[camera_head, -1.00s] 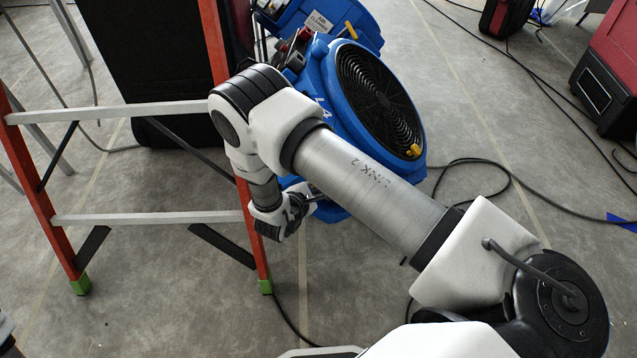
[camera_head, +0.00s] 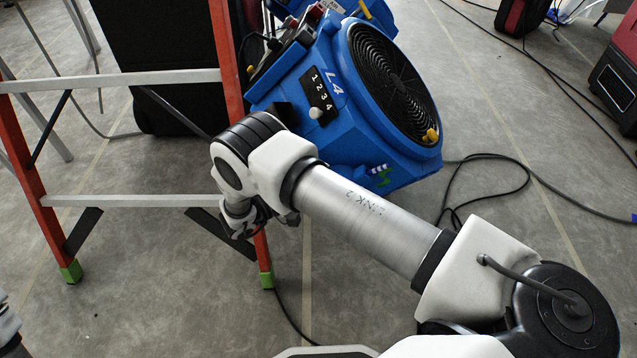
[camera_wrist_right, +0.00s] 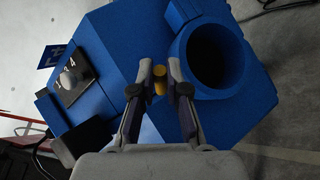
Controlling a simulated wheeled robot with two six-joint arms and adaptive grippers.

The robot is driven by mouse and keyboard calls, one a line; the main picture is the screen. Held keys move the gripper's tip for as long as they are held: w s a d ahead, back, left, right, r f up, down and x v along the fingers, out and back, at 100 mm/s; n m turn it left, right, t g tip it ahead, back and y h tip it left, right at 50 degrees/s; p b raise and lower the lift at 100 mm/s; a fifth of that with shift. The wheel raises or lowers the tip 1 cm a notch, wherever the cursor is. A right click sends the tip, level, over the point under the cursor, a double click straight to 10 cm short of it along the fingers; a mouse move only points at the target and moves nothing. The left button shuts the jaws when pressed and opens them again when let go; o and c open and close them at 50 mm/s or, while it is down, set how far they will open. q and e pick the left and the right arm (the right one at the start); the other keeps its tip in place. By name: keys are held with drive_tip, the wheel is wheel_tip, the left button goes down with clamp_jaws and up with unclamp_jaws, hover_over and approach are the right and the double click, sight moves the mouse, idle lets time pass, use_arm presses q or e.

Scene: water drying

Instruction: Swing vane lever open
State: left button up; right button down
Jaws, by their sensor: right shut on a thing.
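The blue fan machine (camera_head: 345,120) stands on the floor behind my right arm, marked L4, with a round black grille. A panel numbered 1 to 4 (camera_head: 320,92) with a pale knob is on its side; it also shows in the right wrist view (camera_wrist_right: 76,72). My right gripper (camera_head: 240,215) is partly hidden by its own arm. In the right wrist view its fingertips (camera_wrist_right: 160,88) are shut on a small yellow piece (camera_wrist_right: 159,74), seemingly the vane lever, beside a round dark opening (camera_wrist_right: 216,55) in the blue housing.
An orange ladder (camera_head: 222,70) with grey rungs stands close to my right gripper. A black case (camera_head: 150,50) is behind it. Black cables (camera_head: 490,157) lie on the floor right of the fan. Red cases (camera_head: 620,75) stand far right.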

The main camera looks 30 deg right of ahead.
drive_tip(key=shift+a+f+m+g, duration=0.1)
drive_tip(key=shift+f+m+g, duration=0.05)
drive_tip(key=shift+m+g, duration=0.2)
drive_tip(key=c, duration=1.4)
unclamp_jaws()
drive_tip(key=shift+c, duration=0.2)
wheel_tip(320, 180, up, 10)
